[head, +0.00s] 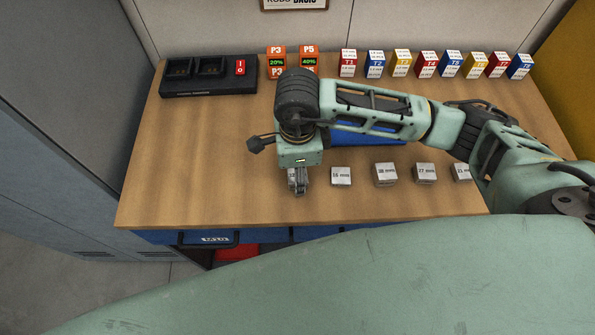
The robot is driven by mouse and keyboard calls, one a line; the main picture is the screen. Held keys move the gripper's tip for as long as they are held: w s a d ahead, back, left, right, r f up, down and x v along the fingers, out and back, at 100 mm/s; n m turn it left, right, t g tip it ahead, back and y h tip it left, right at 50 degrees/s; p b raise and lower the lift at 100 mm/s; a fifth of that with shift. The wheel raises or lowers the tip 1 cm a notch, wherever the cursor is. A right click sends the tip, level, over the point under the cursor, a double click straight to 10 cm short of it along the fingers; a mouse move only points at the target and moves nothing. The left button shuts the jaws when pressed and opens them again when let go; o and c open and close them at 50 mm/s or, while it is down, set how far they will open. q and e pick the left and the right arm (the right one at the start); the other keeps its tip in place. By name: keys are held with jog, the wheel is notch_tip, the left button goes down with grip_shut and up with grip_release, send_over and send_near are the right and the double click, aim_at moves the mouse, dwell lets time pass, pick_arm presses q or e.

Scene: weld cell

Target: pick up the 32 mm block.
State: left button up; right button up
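Small grey metal blocks stand in a row on the workbench. One block (341,177) is next to my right gripper (298,188); others are a larger block (386,175), another (425,174) and one at the right (461,173), partly behind my arm. Their printed mm labels are too small to read surely, and I cannot pick out a 32 mm label. My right gripper points down at the left end of the row, close to the bench top. A block may be hidden at its fingers; I cannot tell whether they are open or shut. My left gripper is not in view.
The wooden workbench (210,160) is clear at its left. A black charger (209,86) with a red switch stands at back left. Orange battery packs (309,56) and several coloured boxes (427,64) line the back. A blue object (365,136) is partly hidden behind my arm.

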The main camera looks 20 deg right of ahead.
jog(key=shift+f, duration=0.45)
jog(key=shift+c, duration=0.4)
jog(key=c, duration=1.3)
